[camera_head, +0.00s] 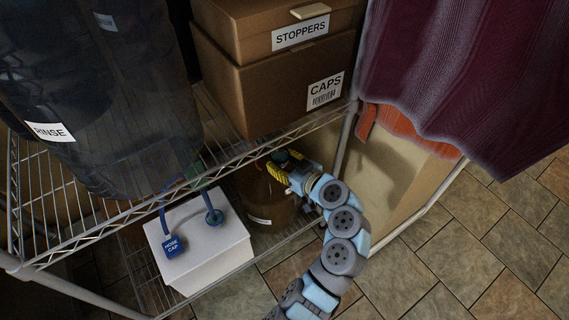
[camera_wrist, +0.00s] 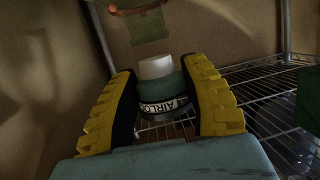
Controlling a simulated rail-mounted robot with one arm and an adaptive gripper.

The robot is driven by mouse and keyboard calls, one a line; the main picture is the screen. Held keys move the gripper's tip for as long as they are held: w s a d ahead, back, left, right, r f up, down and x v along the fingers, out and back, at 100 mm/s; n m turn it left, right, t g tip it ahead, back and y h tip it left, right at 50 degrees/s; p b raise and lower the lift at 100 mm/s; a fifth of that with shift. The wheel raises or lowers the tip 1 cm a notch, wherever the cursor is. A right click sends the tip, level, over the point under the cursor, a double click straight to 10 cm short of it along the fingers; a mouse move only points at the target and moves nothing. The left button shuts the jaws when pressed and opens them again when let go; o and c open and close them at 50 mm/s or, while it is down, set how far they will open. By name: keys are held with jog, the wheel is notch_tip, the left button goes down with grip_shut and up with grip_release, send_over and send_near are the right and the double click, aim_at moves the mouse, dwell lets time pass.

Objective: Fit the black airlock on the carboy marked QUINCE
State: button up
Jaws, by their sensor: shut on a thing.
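In the wrist view my gripper (camera_wrist: 161,72) has its yellow fingers closed around a small piece with a white top, a dull green body and a dark band lettered "AIRLO…", the airlock (camera_wrist: 162,92). It looks upright between the fingers. In the head view my gripper (camera_head: 284,168) reaches under the upper wire shelf, at the top of a brown carboy (camera_head: 262,200). A dark green bit shows by the fingers. The carboy's pale label is too small to read, so I cannot tell whether it says QUINCE. Its mouth is hidden.
A white box (camera_head: 205,250) with a blue HOSE CAP tag (camera_head: 172,245) stands left of the carboy. Above are a dark RINSE vessel (camera_head: 105,110) and STOPPERS (camera_head: 280,35) and CAPS (camera_head: 285,95) boxes. A shelf post (camera_head: 346,135) and maroon cloth (camera_head: 460,75) are close right.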

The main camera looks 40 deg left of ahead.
aim_at(276, 155)
jog(key=shift+w+a+p, duration=0.2)
jog(key=shift+a, duration=0.6)
jog(key=shift+w+a+p, duration=0.2)
jog(key=shift+a, duration=0.6)
jog(key=shift+w+a+f, duration=0.1)
jog(key=shift+a+f, duration=0.05)
jog(key=shift+a, duration=0.1)
jog(key=shift+w+a+f+b, duration=0.1)
jog(key=shift+w+a+b, duration=0.15)
jog(key=shift+a+b, duration=0.45)
jog(key=shift+w+a+b, duration=0.25)
jog(key=shift+a+b, duration=0.1)
jog(key=shift+a, duration=0.65)
jog(key=shift+d+f+b, duration=0.15)
jog(key=shift+b, duration=0.65)
